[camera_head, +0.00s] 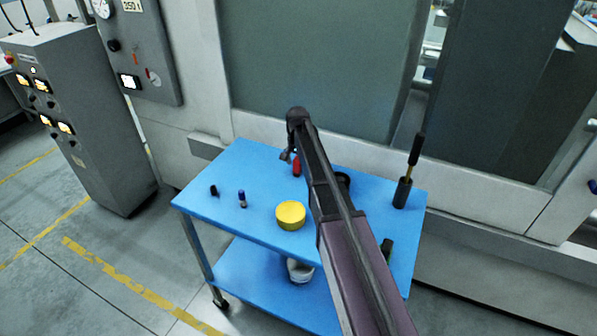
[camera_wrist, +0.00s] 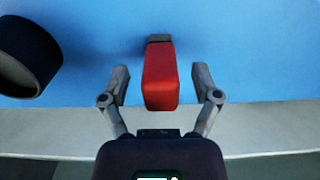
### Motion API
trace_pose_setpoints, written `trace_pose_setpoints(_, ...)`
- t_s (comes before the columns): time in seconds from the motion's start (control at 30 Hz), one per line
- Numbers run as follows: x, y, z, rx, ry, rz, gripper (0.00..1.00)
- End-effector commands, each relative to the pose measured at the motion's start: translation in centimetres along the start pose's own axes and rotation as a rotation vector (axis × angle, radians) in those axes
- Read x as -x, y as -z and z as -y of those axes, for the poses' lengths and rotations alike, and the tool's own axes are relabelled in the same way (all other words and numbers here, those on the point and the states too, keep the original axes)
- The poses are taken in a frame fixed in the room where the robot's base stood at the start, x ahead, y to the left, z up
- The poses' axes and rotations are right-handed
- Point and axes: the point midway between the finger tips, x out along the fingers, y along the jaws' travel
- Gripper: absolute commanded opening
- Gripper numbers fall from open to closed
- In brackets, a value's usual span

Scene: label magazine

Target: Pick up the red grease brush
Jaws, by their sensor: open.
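The red grease brush (camera_head: 297,167) stands near the back edge of the blue table, partly hidden by my arm in the head view. In the wrist view the brush (camera_wrist: 160,76) shows as a red block with a dark grey end, resting on or just above the blue surface. My gripper (camera_wrist: 160,78) is open, with one finger on each side of the red part and a visible gap on both sides. In the head view my gripper (camera_head: 287,156) is small and sits just left of the brush.
The blue table (camera_head: 225,165) also holds a yellow round tin (camera_head: 290,214), a blue-capped small item (camera_head: 242,198), a small black item (camera_head: 214,190) and a dark cup with an upright brush (camera_head: 402,193). A dark round object (camera_wrist: 27,58) is left in the wrist view. A machine wall stands behind.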

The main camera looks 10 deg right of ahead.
Motion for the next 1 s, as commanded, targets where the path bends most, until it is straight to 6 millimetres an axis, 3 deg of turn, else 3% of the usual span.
trace_pose_setpoints(0.13, -0.72, 0.02, -0.02, 0.0, 0.0, 0.0, 0.8)
trace_pose_setpoints(0.77, -0.68, 0.06, -0.08, -0.001, 0.0, 0.0, 0.8)
trace_pose_setpoints(1.0, -0.68, 0.07, -0.09, -0.001, 0.0, 0.0, 0.09)
